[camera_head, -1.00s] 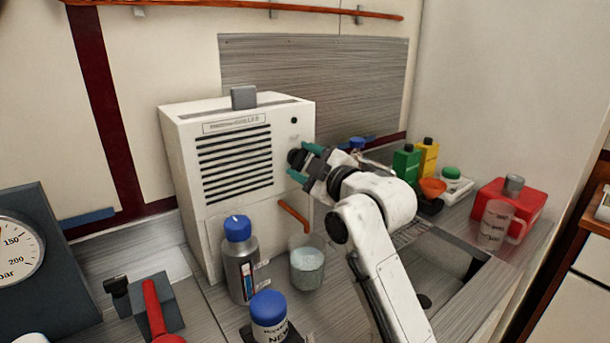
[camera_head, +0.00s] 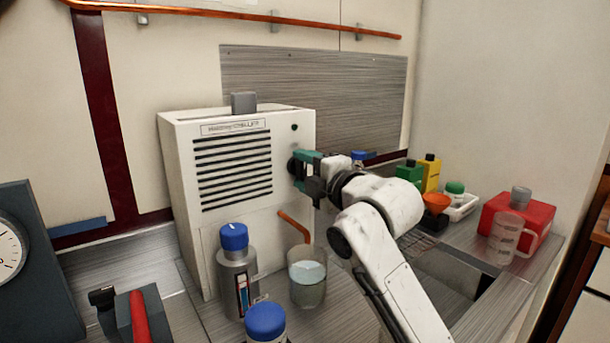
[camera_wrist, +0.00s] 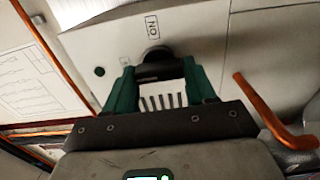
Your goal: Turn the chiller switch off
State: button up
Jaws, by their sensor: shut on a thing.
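The chiller (camera_head: 185,150) is a white box with a dark slatted vent, a name label and a small dark round indicator (camera_head: 295,127) on its front. Its switch is a black rotary knob (camera_wrist: 153,54) below the indicator; in the head view it is mostly hidden by my gripper (camera_head: 302,171). In the wrist view, my gripper (camera_wrist: 160,70) has its two green fingers shut on the knob, one on each side. An "ON" label (camera_wrist: 152,26) shows beside the knob. The knob's pointing direction is not clear.
A red can (camera_head: 525,222) and a measuring jug (camera_head: 503,238) are at the right, past a sink opening.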

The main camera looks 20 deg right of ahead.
jog(key=shift+f, duration=0.15)
jog(key=o, duration=1)
jog(key=shift+o, duration=0.2)
jog(key=v, duration=1)
jog(key=shift+s, duration=0.4)
jog(key=shift+d, duration=0.1)
